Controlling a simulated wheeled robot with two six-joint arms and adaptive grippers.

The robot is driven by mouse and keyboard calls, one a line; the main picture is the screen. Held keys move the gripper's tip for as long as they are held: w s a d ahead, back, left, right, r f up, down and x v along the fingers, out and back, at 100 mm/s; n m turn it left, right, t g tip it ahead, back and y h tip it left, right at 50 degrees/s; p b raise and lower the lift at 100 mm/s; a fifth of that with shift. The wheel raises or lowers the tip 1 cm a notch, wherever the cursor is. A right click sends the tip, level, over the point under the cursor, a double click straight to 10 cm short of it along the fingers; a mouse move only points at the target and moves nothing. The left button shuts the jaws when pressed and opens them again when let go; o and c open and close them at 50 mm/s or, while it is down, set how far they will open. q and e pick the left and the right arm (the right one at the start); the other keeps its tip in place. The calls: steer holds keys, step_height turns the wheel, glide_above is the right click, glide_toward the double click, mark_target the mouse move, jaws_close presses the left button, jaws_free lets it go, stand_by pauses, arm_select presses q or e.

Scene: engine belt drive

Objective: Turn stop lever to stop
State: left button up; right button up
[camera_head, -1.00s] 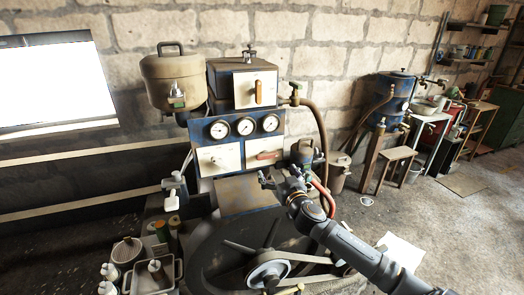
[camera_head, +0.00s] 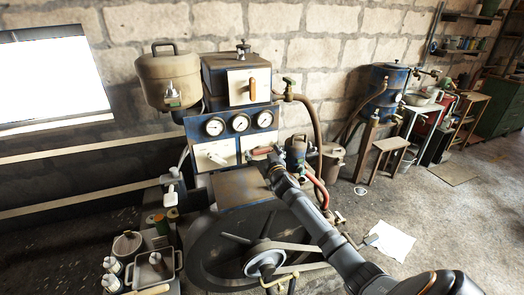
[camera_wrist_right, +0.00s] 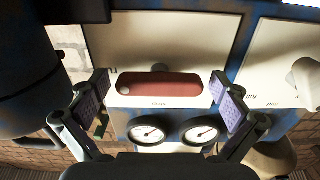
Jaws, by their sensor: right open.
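The stop lever is a red handle (camera_head: 259,150) lying about level on the right white plate below the gauges. In the right wrist view, which is upside down, the red lever (camera_wrist_right: 165,85) lies across its plate, with a round pivot at its left end and a "stop" label beside it. My right gripper (camera_head: 266,159) is at this plate in the head view. In the wrist view its open fingers (camera_wrist_right: 163,88) stand on either side of the lever; whether they touch it cannot be told. My left gripper is not in view.
A second white plate with a pale handle (camera_head: 216,156) is left of the lever. Gauges (camera_head: 240,123) sit above. A boxed unit with an orange handle (camera_head: 252,88) tops the panel. A pump with a red hose (camera_head: 318,188) is close on the right. A large flywheel (camera_head: 205,250) is below.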

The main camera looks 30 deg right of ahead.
steer(key=shift+c, duration=1.2)
steer(key=c, duration=0.9)
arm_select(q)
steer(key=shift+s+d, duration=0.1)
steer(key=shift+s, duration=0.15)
arm_select(e)
steer(key=shift+o, duration=0.2)
